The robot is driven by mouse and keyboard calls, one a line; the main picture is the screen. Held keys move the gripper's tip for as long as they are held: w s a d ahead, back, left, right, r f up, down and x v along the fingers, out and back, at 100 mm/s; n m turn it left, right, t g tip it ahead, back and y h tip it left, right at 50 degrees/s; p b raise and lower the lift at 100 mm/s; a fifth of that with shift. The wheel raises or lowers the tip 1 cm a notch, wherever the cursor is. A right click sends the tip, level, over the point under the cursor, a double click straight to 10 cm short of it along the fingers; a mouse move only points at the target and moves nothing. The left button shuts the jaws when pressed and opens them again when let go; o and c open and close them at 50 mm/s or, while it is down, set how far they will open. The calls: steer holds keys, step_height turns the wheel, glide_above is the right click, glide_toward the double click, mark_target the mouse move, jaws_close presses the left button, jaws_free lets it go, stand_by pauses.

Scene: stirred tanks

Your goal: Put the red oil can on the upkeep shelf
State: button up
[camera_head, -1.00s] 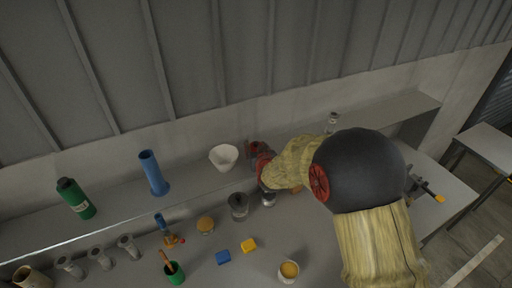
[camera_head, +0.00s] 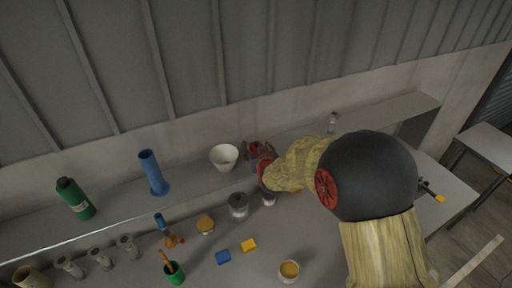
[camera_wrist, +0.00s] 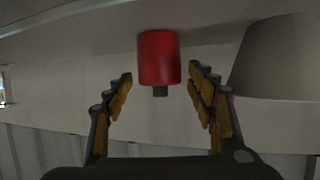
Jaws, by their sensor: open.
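The red oil can (camera_wrist: 159,58) shows in the wrist view, which looks upside down; its dark cap points down in that picture and its base meets the grey surface of the shelf (camera_head: 200,183). In the head view the can (camera_head: 254,147) is a small red patch on the shelf, partly hidden by my gripper (camera_head: 258,156). My gripper (camera_wrist: 163,80) is open, one finger on each side of the can's line, with visible gaps. The can stands just ahead of the fingertips, apart from them.
A white bowl (camera_head: 223,157) stands close beside the can and also shows in the wrist view (camera_wrist: 277,58). A blue cylinder (camera_head: 153,174) and green bottle (camera_head: 75,198) stand farther left on the shelf. A small glass bottle (camera_head: 332,122) stands right. Jars and blocks occupy the bench below.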

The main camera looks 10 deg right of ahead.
steer(key=s+a+r+g+y, duration=0.1)
steer(key=s+r, duration=0.3)
steer(key=s, duration=0.4)
steer(key=s+r+g+b, duration=0.15)
steer(key=s+r, duration=0.25)
steer(key=s, duration=0.4)
steer(key=s+a+r+g+y, duration=0.1)
steer(key=s+r, duration=0.3)
steer(key=s, duration=0.3)
steer(key=s+d+r+g+h, duration=0.1)
steer(key=s+g, duration=0.3)
steer(key=s, duration=1.4)
steer(key=shift+s+d+n, duration=0.35)
steer(key=shift+n, duration=0.05)
